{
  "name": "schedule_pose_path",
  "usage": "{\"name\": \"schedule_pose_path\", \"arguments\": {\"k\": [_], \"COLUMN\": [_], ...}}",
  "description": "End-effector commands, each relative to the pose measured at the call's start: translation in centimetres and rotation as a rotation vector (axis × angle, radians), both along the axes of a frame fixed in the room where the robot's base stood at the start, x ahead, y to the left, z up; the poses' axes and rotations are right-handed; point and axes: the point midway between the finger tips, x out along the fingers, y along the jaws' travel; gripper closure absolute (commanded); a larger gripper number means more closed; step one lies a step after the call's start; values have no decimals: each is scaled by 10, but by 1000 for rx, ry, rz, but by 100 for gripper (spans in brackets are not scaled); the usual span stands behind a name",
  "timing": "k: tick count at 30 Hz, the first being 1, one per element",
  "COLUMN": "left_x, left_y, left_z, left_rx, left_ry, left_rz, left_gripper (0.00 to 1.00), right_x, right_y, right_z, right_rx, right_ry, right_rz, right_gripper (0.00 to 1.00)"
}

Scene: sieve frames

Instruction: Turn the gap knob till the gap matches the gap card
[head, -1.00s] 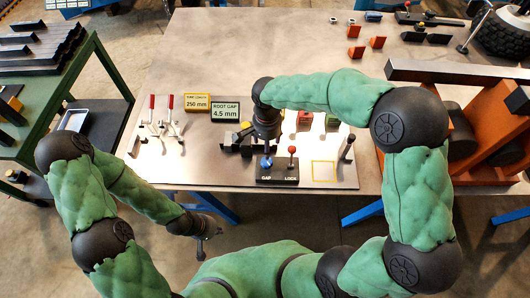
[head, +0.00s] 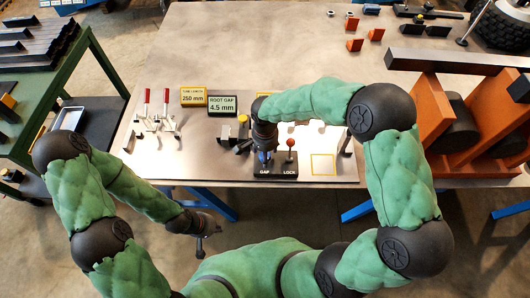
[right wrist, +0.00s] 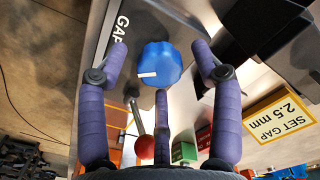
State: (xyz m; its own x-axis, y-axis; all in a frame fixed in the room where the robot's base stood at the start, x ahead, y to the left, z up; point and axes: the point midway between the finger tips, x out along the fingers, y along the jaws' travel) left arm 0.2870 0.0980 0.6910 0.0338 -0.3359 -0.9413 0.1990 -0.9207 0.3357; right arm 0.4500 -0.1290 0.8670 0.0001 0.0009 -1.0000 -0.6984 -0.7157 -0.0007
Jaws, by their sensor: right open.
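The blue gap knob (right wrist: 163,65) shows in the right wrist view with a white mark pointing left, beside the printed word GAP. In the head view it sits on the dark GAP/LOCK box (head: 276,178), mostly hidden by my right gripper (head: 265,153). The right gripper's fingers (right wrist: 160,82) are open and spread around the knob, with visible space at the sides. The root gap card (head: 224,104) reads 4.5 mm. A set gap sign (right wrist: 285,115) reads 2.5 mm, upside down in the wrist view. My left gripper (head: 203,241) hangs empty before the table; its fingers are too small to judge.
The red-topped lock lever (head: 290,144) stands close to the right of the knob; it also shows in the wrist view (right wrist: 144,147). A yellow-outlined square (head: 323,166) on the table is empty.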

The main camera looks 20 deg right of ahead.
Motion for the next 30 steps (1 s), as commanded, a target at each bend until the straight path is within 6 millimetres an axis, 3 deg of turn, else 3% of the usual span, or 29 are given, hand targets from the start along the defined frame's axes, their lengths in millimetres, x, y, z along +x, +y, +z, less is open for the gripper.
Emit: {"name": "schedule_pose_path", "arguments": {"k": [1,7,20,30], "left_x": [0,0,0,0], "left_y": [0,0,0,0], "left_z": [0,0,2,9], "left_rx": [0,0,0,0], "left_ry": [0,0,0,0], "left_rz": [0,0,0,0], "left_gripper": [100,100,100,100], "right_x": [0,0,0,1], "right_y": [0,0,0,0], "right_z": [0,0,0,1], "right_rx": [0,0,0,-1], "right_ry": [0,0,0,0], "right_rz": [0,0,63,318], "right_gripper": [34,90,91,91]}}
